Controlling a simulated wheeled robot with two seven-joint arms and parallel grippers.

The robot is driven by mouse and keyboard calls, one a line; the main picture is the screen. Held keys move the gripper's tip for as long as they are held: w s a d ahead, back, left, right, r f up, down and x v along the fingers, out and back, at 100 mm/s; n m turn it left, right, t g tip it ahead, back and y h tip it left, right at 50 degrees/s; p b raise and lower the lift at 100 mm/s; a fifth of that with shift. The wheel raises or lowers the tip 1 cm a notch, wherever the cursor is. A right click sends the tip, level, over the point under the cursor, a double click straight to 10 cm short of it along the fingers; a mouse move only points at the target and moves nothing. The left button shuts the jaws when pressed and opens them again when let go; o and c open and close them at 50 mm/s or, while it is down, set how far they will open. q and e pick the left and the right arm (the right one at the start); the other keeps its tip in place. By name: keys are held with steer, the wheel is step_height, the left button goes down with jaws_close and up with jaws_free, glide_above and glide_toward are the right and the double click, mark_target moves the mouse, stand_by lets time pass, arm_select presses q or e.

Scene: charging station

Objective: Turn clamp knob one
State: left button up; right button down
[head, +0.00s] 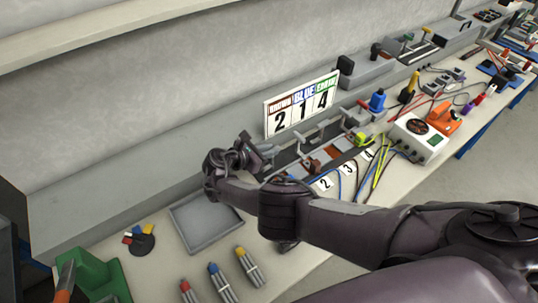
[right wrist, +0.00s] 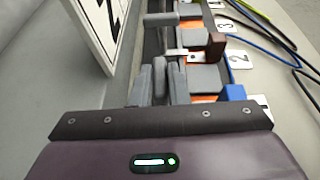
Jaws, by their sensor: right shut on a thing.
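My right gripper (head: 238,158) is at the near left end of a row of clamps, and its arm covers much of that end in the head view. The gripper is shut on clamp knob one, which is mostly hidden by the hand. In the right wrist view grey upright pieces (right wrist: 153,80) stand close together just beyond the palm; I cannot tell finger from knob there. Farther along the row, another grey clamp handle (right wrist: 160,20) stands over the orange and grey blocks (right wrist: 195,78). My left gripper is not in view.
A number board (head: 301,104) reading 2, 1, 4 stands behind the clamps. Cables and tags (head: 347,169) lie in front. A grey tray (head: 204,222), several bundled cylinders (head: 221,280) and a green tool (head: 95,277) are nearer. A white meter (head: 419,138) stands to the right.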

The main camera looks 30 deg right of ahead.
steer(key=shift+m+g, duration=0.3)
steer(key=shift+g, duration=0.1)
steer(key=c, duration=1.4)
jaws_free()
steer(key=shift+w, duration=0.1)
